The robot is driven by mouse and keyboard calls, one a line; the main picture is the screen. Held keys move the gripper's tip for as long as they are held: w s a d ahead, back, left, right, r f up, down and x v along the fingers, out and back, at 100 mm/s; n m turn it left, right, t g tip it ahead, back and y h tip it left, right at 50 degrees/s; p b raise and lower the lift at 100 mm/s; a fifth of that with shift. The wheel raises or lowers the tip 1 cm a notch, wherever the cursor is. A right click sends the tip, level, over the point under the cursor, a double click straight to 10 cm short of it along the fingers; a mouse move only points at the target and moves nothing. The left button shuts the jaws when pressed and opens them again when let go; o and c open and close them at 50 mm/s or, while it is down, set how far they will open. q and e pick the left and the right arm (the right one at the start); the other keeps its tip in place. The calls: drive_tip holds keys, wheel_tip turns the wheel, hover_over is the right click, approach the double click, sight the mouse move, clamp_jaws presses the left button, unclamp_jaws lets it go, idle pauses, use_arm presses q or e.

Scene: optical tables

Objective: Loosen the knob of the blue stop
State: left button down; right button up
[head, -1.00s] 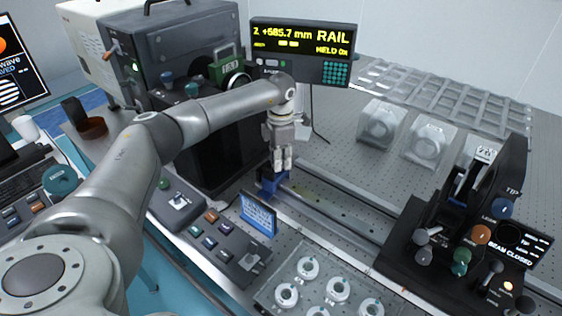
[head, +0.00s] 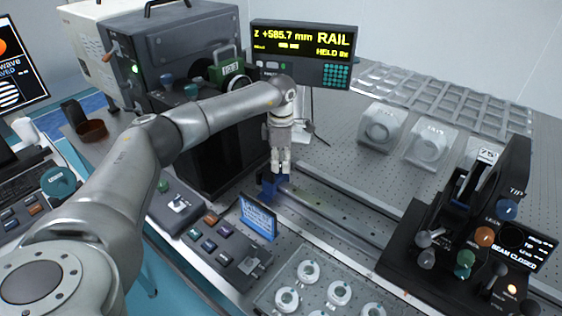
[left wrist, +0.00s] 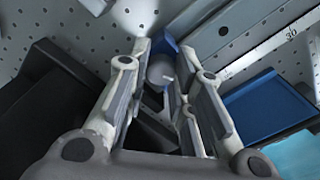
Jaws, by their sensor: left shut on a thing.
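The blue stop (head: 268,187) sits on the rail at the centre of the head view. It also shows in the left wrist view (left wrist: 167,46), partly hidden by the fingers. Its grey round knob (left wrist: 160,68) shows between the fingers of my left gripper (left wrist: 162,84) in the left wrist view. My left gripper (head: 280,170) points down over the stop in the head view and is shut on the knob. The exact contact between pads and knob is hard to see. My right gripper is out of view.
The rail (head: 340,217) runs to the right across the perforated table. A small blue display (head: 258,217) and a button box (head: 222,243) stand in front. A dark instrument (head: 445,235) stands at right, and a tray of white ringed parts (head: 285,300) at the bottom. A readout (head: 303,55) stands behind.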

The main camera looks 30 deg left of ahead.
sight(281, 164)
use_arm(q)
drive_tip(key=c, duration=1.2)
unclamp_jaws()
drive_tip(key=shift+c, duration=0.2)
wheel_tip(281, 164, up, 12)
